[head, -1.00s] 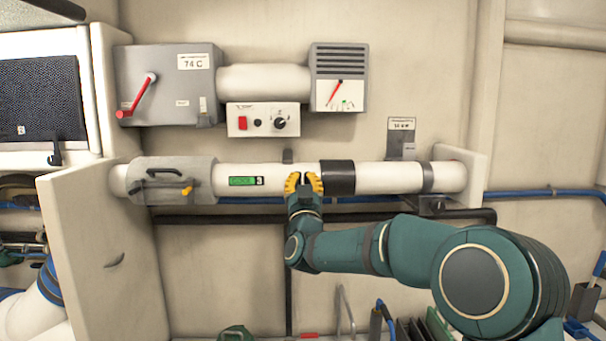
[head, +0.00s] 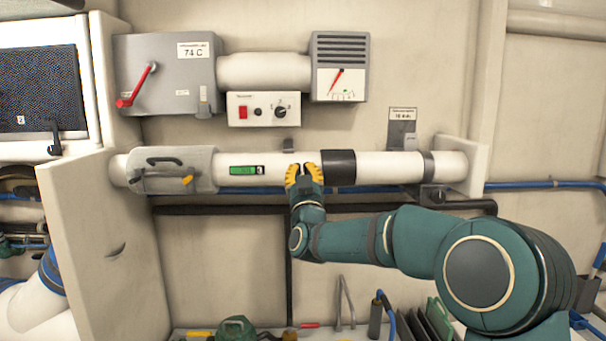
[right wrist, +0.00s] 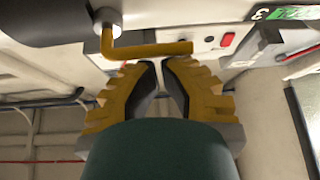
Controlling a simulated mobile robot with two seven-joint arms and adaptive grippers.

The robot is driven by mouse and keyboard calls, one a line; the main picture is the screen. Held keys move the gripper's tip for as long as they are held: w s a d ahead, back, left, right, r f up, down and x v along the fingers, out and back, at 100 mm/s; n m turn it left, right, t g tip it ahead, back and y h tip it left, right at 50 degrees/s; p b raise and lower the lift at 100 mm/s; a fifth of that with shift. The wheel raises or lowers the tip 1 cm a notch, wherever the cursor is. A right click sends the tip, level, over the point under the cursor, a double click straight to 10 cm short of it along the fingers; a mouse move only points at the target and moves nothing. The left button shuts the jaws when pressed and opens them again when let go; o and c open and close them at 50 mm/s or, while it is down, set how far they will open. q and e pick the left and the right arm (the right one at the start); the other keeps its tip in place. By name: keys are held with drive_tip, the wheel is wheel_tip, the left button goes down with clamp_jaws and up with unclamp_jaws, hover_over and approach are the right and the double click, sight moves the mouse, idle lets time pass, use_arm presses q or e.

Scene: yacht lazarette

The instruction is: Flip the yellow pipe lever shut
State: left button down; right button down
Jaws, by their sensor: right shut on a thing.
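A white pipe (head: 395,166) with a black collar (head: 338,167) runs across the wall. My right gripper (head: 304,170) reaches up to its front, just left of the collar. In the right wrist view, the bent yellow lever (right wrist: 150,49) comes off beside a dark round part (right wrist: 45,15) and crosses at the fingertips of my gripper (right wrist: 162,68). The gripper is shut on it, with a narrow gap between the fingers. In the head view the gripper mostly hides the lever. My left gripper is not in view.
A grey clamp (head: 200,162) with a black handle and a yellow-tipped rod sits at the pipe's left end. Above are a grey box with a red lever (head: 137,86) and a switch panel (head: 264,109). A pale partition (head: 100,230) stands at left.

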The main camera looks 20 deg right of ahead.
drive_tip(key=shift+f+n+y+b, duration=0.25)
drive_tip(key=shift+n+y+b, duration=0.3)
drive_tip(key=shift+n, duration=0.25)
drive_tip(key=f+n+g+y+b, duration=0.1)
drive_tip(key=n+y, duration=0.2)
drive_tip(key=n, duration=0.3)
drive_tip(key=d+f+n+g+y+b, duration=0.1)
drive_tip(key=f+n+g+y+b, duration=0.1)
drive_tip(key=n, duration=0.4)
drive_tip(key=f+n+g+y+b, duration=0.1)
drive_tip(key=f+n+y+b, duration=0.1)
drive_tip(key=n+y, duration=0.2)
drive_tip(key=shift+s+d+n+g, duration=0.2)
drive_tip(key=shift+d+n+g, duration=0.1)
drive_tip(key=shift+n, duration=0.6)
drive_tip(key=shift+a, duration=0.1)
